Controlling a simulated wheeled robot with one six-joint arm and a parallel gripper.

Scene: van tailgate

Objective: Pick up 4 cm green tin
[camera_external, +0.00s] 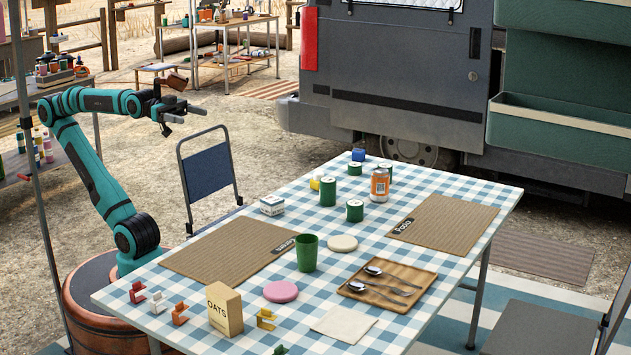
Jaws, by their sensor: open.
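Several green tins with pale lids stand in the far half of the checked table. The tallest (328,193) is at the left of the group. A shorter tin (354,212) stands nearer the front, a low one (355,169) stands behind, and another (387,168) is partly hidden by an orange jar (379,186). I cannot tell by eye which one is 4 cm. My gripper (190,113) is open and empty, raised high beyond the table's left side, above the blue folding chair, well apart from all the tins.
A green cup (307,254), a pink disc (281,291), a cream disc (342,243) and a wooden tray (357,288) with spoons are nearer the front. An oats box (225,310) stands front left. Two brown mats (225,250) (450,224) lie flat and clear. A blue chair (208,173) stands behind the table.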

